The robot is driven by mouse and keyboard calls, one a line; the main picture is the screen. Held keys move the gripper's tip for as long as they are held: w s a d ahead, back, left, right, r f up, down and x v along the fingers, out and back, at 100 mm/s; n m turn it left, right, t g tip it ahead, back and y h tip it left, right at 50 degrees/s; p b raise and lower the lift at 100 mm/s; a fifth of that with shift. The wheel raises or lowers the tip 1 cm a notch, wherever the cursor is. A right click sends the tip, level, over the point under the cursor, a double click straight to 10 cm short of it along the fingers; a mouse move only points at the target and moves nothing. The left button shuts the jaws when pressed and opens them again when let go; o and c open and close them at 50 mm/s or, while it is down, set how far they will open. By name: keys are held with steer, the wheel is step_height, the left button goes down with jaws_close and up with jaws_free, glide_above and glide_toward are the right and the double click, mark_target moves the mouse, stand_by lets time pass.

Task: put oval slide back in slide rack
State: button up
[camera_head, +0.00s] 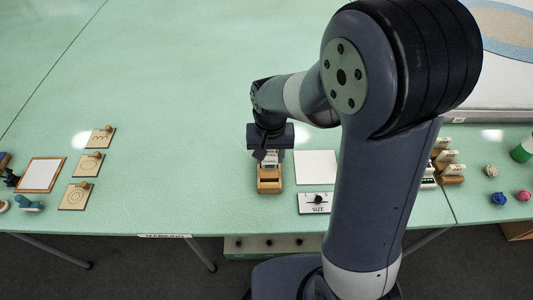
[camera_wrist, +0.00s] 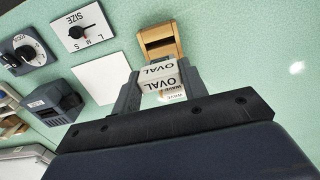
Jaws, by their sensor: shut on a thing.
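My gripper (camera_wrist: 158,86) is shut on the oval slide (camera_wrist: 157,71), a white block with OVAL printed on it, held between the two grey fingers in the wrist view. The slide rack (camera_wrist: 160,36) is a light wooden tray with an open hollow, just beyond the slide. In the head view the rack (camera_head: 269,186) stands right below my gripper (camera_head: 270,156). A white slide marked WAVE (camera_wrist: 175,97) shows partly behind the oval slide. I cannot tell whether the oval slide touches the rack or hangs just above it.
A white square plate (camera_head: 316,167) and a SIZE dial (camera_head: 317,202) lie right of the rack. Wooden cards with line patterns (camera_head: 88,163) and a framed white board (camera_head: 41,175) lie left. Several stamps (camera_head: 447,163) stand right, beyond my arm.

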mark_target(270, 174)
steer(key=shift+f+b, duration=3.45)
steer(key=shift+f, duration=1.1)
steer(key=o, duration=1.2)
steer(key=shift+c, duration=0.2)
steer(key=shift+r, duration=0.1)
step_height(270, 174, up, 11)
steer(key=shift+f, duration=0.15)
steer(key=shift+f, duration=0.1)
step_height(270, 174, down, 11)
steer(key=shift+f, duration=0.1)
steer(key=shift+r+p, duration=0.65)
steer(key=shift+r, duration=0.25)
steer(key=shift+r+p, duration=0.4)
steer(key=shift+r, duration=0.25)
